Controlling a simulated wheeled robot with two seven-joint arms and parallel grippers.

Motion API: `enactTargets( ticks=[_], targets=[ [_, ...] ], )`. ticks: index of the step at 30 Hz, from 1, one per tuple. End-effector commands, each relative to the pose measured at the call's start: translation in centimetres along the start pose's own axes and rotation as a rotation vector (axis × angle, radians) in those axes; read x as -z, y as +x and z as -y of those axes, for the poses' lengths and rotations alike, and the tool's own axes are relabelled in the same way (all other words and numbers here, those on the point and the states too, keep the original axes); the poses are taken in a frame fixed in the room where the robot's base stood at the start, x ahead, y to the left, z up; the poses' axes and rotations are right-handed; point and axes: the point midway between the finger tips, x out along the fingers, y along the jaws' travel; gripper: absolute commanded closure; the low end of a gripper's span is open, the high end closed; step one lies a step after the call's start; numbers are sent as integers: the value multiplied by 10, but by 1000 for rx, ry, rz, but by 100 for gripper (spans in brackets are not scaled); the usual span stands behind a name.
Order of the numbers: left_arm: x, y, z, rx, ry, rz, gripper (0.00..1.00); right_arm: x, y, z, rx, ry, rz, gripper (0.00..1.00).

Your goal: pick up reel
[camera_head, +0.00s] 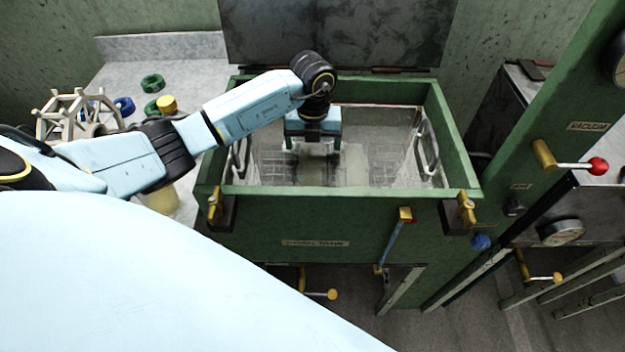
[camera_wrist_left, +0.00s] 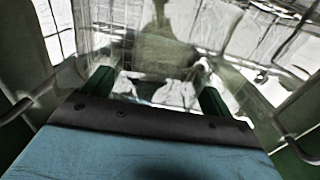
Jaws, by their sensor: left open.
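A pale beige, many-sided open frame that looks like the reel (camera_head: 78,113) stands on the grey counter at the left in the head view. My left gripper (camera_head: 313,150) is well to the right of it, pointing down inside the open green basin (camera_head: 345,192). In the left wrist view its two dark green fingers (camera_wrist_left: 156,92) are apart, with nothing clearly held between them. Below them are the basin's shiny inside and pale, blurred shapes that I cannot make out. My right gripper is in neither view.
Metal loop handles (camera_head: 427,148) line the basin's inner sides, and its dark lid (camera_head: 335,35) stands raised behind. Green rings (camera_head: 152,83), a blue roll (camera_head: 124,105) and a yellow-capped jar (camera_head: 167,104) are on the counter. A green post with a red-knobbed lever (camera_head: 597,166) rises at right.

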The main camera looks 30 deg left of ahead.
Motion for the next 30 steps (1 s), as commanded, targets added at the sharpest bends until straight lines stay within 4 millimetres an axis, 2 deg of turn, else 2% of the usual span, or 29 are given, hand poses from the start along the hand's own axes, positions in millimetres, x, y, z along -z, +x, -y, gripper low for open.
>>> enactTargets(
  ticks=[3,6,13,25,30],
  targets=[
    [4,22,-1,-1,1,-5,15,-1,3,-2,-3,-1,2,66],
    [3,33,-1,-2,-1,-2,15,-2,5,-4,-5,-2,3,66],
    [3,35,-1,0,1,0,15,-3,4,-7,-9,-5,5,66],
    [3,35,-1,-1,1,0,66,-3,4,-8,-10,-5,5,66],
    [2,34,-1,0,1,1,67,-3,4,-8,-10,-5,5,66]
  ],
)
